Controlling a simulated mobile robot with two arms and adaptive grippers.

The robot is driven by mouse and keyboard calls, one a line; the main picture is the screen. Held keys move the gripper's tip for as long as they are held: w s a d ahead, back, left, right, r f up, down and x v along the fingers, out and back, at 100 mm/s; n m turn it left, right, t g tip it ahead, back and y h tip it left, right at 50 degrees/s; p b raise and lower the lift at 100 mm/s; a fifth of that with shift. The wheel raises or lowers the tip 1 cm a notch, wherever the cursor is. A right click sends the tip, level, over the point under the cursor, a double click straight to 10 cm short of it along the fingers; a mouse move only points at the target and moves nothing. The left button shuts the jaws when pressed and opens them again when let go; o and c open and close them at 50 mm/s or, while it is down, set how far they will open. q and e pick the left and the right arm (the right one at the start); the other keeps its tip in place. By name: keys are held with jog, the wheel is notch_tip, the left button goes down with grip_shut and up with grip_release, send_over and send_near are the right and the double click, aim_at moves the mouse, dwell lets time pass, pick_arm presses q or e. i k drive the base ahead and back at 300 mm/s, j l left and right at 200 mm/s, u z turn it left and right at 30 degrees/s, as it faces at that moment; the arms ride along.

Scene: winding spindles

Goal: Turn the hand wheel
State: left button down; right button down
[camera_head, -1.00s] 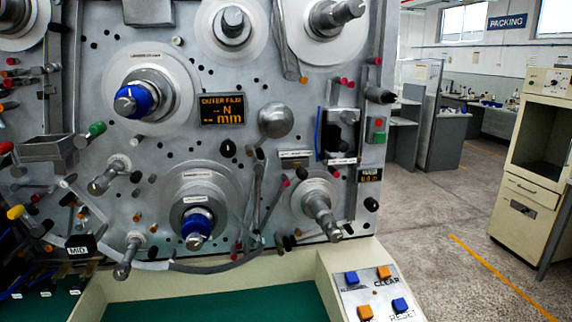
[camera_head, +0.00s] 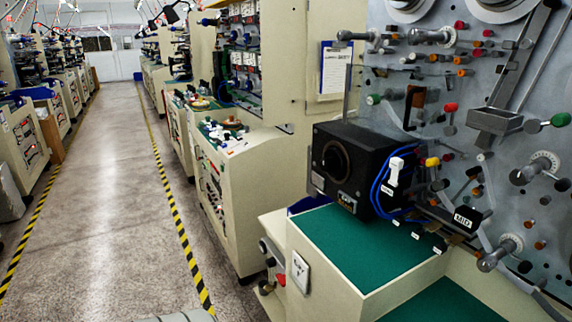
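No part is clearly marked as the hand wheel. A round black dial or wheel (camera_head: 335,160) sits on the front of a black box (camera_head: 362,150) at the left end of the winding machine (camera_head: 425,290). A small metal knob (camera_head: 266,287) shows low on the machine's cream side, next to a red part (camera_head: 281,280) and a white switch plate (camera_head: 300,270). I cannot tell whether either is the hand wheel. Neither of my grippers shows in the view.
The machine's green work surface (camera_head: 370,245) is clear in front of the black box. Blue cables (camera_head: 384,182) hang at the box's right side. An aisle (camera_head: 110,190) with yellow-black floor stripes runs free on the left. More machines (camera_head: 225,180) line it.

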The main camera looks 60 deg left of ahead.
aim_at(334, 163)
jog(key=u, duration=1.6)
